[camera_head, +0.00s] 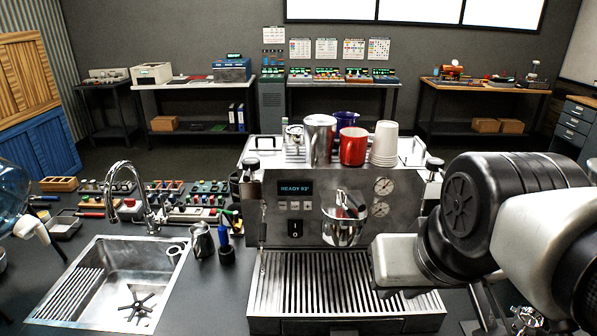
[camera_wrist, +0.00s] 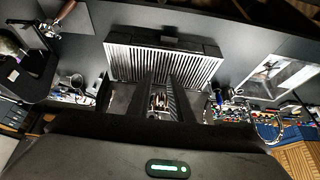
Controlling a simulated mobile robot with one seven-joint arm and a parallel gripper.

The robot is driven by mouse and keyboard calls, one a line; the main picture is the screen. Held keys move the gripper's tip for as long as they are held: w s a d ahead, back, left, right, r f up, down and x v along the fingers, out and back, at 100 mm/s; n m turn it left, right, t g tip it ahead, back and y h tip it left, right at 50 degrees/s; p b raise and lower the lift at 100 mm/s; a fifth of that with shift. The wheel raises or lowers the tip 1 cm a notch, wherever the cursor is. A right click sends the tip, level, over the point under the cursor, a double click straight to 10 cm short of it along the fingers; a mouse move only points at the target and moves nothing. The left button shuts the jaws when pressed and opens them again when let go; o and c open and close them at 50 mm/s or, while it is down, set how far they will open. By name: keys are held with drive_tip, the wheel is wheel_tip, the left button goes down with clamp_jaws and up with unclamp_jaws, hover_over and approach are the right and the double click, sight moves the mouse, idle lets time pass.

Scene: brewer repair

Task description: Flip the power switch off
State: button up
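The power switch (camera_head: 295,228) is a black rocker marked I and O on the front of the steel espresso machine (camera_head: 275,210), below a lit display (camera_head: 295,188) reading READY 93°. In the head view, my gripper's pale housing is in front of the machine's right side, right of the switch and above the drip tray (camera_head: 340,285). Its fingertips are hidden there. In the wrist view, the two dark fingers of my gripper (camera_wrist: 161,85) stand apart with a gap between them and nothing clearly held. The drip tray grate (camera_wrist: 165,64) shows beyond them. I cannot make out the switch in that view.
Red cup (camera_head: 353,147), steel cup (camera_head: 320,140) and paper cups (camera_head: 384,143) stand on the machine. A steel portafilter-like part (camera_head: 343,225) protrudes right of the switch.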

drive_tip(key=w+a+f+m+b, duration=0.1)
drive_tip(key=w+a+m+b, duration=0.1)
drive_tip(key=w+m+b, duration=0.1)
drive_tip(key=w+a+f+m+b, duration=0.1)
drive_tip(key=w+m+b, duration=0.2)
drive_tip(key=w+b, duration=0.2)
drive_tip(key=w+a+f+m+b, duration=0.1)
drive_tip(key=w+a+m+b, duration=0.1)
drive_tip(key=w+b, duration=0.3)
drive_tip(key=shift+w+a+f+m, duration=0.1)
drive_tip(key=shift+w+a+m, duration=0.05)
drive_tip(key=shift+w+m, duration=0.3)
drive_tip(key=shift+w+a+f+m, duration=0.15)
drive_tip(key=shift+w+m, duration=0.1)
drive_tip(key=shift+w, duration=0.25)
clamp_jaws()
drive_tip(key=w+a+f+m+b, duration=0.4)
drive_tip(key=w+a+m+b, duration=0.4)
drive_tip(key=w, duration=0.3)
drive_tip(key=shift+w+a+f+t+b, duration=0.25)
drive_tip(key=shift+a+t+b, duration=0.05)
drive_tip(key=shift+a, duration=0.3)
